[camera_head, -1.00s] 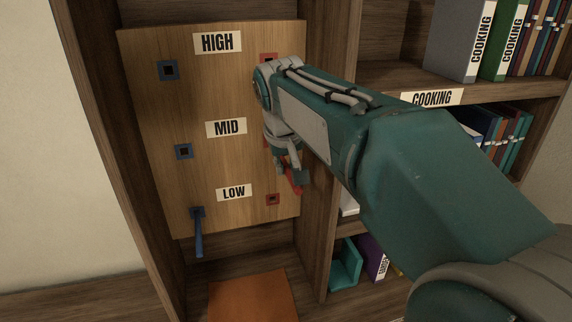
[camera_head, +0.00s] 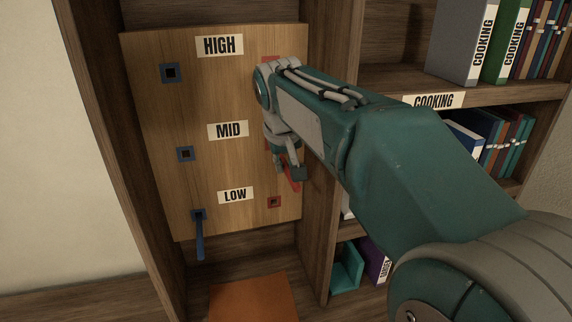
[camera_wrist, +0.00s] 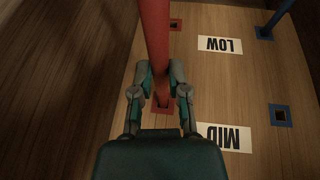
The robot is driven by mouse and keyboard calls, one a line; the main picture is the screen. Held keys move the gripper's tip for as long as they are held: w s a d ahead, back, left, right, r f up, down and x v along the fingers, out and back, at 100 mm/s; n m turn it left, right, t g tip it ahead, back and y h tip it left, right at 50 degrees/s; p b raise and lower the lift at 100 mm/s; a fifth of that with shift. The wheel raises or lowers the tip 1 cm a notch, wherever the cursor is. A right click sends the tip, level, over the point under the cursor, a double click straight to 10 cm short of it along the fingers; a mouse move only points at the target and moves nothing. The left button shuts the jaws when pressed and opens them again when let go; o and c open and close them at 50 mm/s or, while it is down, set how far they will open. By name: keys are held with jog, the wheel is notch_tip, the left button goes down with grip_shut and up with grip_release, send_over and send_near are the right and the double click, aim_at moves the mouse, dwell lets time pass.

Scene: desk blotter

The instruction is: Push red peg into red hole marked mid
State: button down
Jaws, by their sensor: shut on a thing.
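The red peg (camera_wrist: 155,40) is between the two fingers of my gripper (camera_wrist: 161,78) in the wrist view. My gripper (camera_head: 288,168) is shut on it in front of the board's right side, and part of the peg (camera_head: 292,183) shows below the fingers in the head view. The peg's narrow-looking far end lies over the red mid hole (camera_wrist: 158,109), level with the MID label (camera_wrist: 224,137). I cannot tell how far, if at all, the peg is inside. In the head view my gripper mostly hides this hole.
The wooden board (camera_head: 240,95) also has a red low hole (camera_head: 274,202) and blue holes on its left. A blue peg (camera_head: 200,240) sticks out of the low blue hole. A shelf upright (camera_head: 318,240) stands close on the right. An orange mat (camera_head: 252,298) lies below.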

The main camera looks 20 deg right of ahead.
jog(key=shift+w, duration=2.6)
jog(key=c, duration=0.5)
grip_release()
jog(key=shift+c, duration=0.2)
jog(key=v, duration=1.2)
jog(key=shift+f, duration=0.15)
